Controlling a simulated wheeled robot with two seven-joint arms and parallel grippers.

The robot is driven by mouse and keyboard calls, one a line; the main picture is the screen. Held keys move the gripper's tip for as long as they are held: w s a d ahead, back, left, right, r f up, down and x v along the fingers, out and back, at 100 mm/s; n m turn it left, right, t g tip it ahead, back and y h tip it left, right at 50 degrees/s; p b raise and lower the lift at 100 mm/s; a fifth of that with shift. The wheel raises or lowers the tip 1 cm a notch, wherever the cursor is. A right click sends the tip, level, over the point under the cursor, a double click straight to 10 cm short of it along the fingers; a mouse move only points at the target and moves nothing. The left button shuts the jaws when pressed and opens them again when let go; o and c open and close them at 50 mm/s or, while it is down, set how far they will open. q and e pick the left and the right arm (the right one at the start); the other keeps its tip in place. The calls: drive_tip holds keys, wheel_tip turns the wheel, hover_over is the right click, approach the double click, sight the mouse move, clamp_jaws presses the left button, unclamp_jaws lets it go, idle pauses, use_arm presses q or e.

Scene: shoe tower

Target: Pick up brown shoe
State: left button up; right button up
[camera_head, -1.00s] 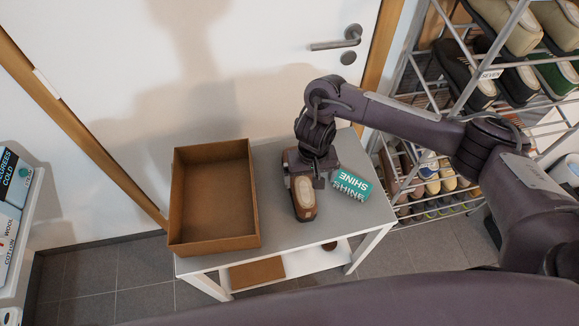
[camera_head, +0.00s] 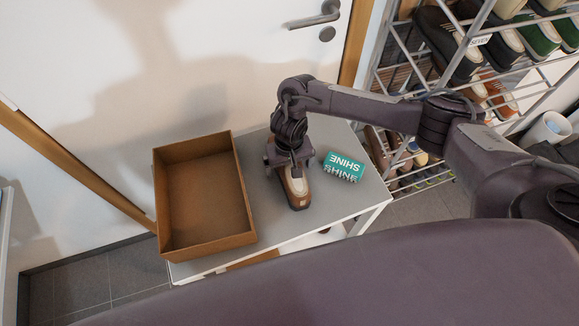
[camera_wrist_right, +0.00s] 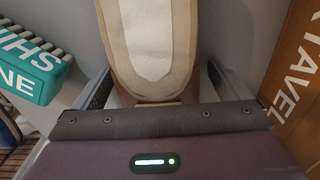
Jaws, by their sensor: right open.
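The brown shoe (camera_head: 296,190) lies on the grey table, between the cardboard box and the teal box. Its cream upper side shows between brown edges. My right gripper (camera_head: 289,166) is over the shoe's far part and hides it. In the right wrist view, the shoe (camera_wrist_right: 148,45) lies between the two open fingers of my right gripper (camera_wrist_right: 156,84), one on each side. A gap shows on both sides, so the fingers do not appear to grip it. My left gripper is out of view.
An open, empty cardboard box (camera_head: 160,200) stands left of the shoe. A teal box marked SHINE (camera_head: 343,167) lies close on the right. The grey table (camera_head: 270,226) has free room in front. A shoe rack (camera_head: 412,72) stands at the right, a white door behind.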

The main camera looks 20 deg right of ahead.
drive_tip(key=c, duration=0.4)
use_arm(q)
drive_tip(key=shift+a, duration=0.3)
use_arm(e)
drive_tip(key=shift+r, duration=0.1)
drive_tip(key=c, duration=0.9)
